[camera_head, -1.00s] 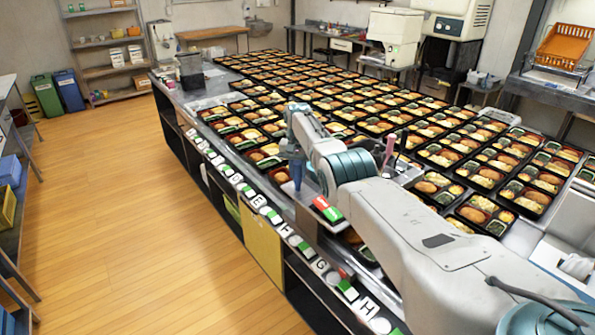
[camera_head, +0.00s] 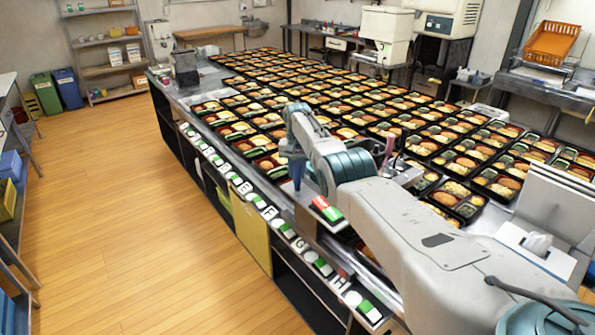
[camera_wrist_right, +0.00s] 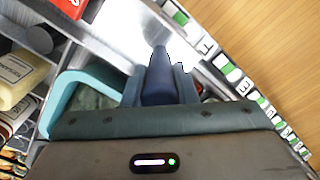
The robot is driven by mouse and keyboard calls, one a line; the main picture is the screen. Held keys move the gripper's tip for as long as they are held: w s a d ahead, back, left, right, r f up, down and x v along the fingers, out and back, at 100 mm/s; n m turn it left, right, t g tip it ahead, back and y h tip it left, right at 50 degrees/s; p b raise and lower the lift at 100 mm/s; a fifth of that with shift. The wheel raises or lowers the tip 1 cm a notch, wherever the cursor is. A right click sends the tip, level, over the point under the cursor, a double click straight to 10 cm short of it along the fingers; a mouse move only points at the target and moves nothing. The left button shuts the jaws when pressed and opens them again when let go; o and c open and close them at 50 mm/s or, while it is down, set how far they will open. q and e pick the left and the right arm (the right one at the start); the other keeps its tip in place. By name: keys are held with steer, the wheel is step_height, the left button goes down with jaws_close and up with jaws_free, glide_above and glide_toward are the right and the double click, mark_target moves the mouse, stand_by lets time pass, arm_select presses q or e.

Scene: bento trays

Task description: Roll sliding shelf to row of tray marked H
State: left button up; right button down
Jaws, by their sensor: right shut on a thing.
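The sliding shelf (camera_head: 306,214) is a metal carrier spanning the bento table, largely hidden behind my right arm. Its bare metal also shows in the wrist view (camera_wrist_right: 124,32). My right gripper (camera_head: 297,176) is shut on the shelf's upright blue handle (camera_wrist_right: 160,78) at the table's front edge. Beside the handle are the F and G edge labels. The white H label (camera_head: 338,282) lies further along the edge, toward the lower right. The trays behind H are mostly hidden by my arm. My left gripper is out of view.
Bento trays (camera_head: 330,88) fill the table in rows. A red and green box (camera_head: 326,209) and a pink bottle (camera_head: 388,150) ride on the shelf. Wooden floor (camera_head: 150,220) is clear left of the table.

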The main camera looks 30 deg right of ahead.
steer(key=shift+r, duration=0.1)
steer(key=c, duration=1.2)
jaws_free()
steer(key=shift+o, duration=0.2)
steer(key=shift+w+r, duration=0.1)
steer(key=shift+r, duration=0.35)
step_height(320, 180, up, 10)
steer(key=shift+f+b, duration=0.1)
steer(key=shift+b, duration=1.15)
steer(key=shift+f, duration=0.1)
